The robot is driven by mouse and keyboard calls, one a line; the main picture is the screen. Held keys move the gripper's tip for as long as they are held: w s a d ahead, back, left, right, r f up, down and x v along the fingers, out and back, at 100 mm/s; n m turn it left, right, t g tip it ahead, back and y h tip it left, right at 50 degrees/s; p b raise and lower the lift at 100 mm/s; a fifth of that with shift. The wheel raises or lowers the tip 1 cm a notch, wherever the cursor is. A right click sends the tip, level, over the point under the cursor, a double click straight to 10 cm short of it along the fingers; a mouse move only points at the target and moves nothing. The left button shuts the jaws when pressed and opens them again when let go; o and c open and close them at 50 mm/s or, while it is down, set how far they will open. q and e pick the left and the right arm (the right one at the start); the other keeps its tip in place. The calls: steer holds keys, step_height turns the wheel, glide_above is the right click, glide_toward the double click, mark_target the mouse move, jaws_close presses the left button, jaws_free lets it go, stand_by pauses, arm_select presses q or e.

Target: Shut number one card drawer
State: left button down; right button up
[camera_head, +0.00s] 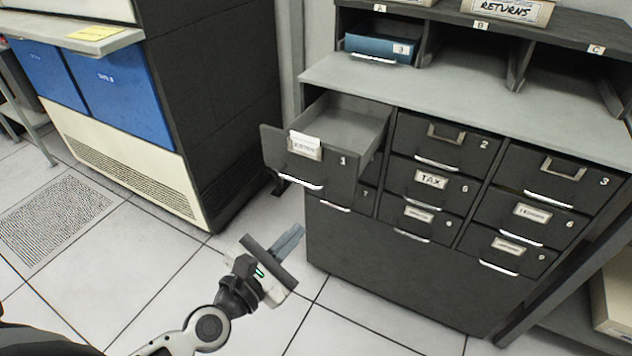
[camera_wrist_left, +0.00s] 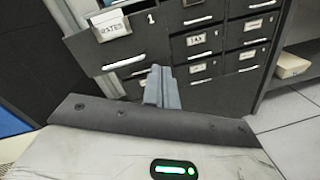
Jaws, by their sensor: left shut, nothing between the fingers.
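The number one card drawer (camera_head: 310,168) is pulled out at the upper left of the dark cabinet, with a white-bordered label and a pale handle on its front. It also shows in the left wrist view (camera_wrist_left: 112,50), at the upper left. My right gripper is not in view.
The other drawers, such as number two (camera_head: 470,140) and number three (camera_head: 590,182), are closed. A blue tray (camera_head: 383,48) sits in slot A above the grey counter (camera_head: 450,100). A large dark machine (camera_head: 200,80) stands left of the cabinet. Tiled floor (camera_head: 150,270) is open in front.

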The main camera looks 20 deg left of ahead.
mark_target(323, 170)
arm_select(q)
steer(key=w+n, duration=0.2)
steer(key=w, duration=0.3)
steer(key=w+a+n+y+p, duration=0.1)
steer(key=w+n, duration=0.1)
steer(key=w, duration=0.3)
steer(key=w+a+n+y+p, duration=0.1)
steer(key=w+n, duration=0.1)
steer(key=w, duration=0.3)
steer(key=shift+w+n+t, duration=0.1)
steer(key=shift+n+t, duration=0.2)
steer(key=shift+n, duration=0.1)
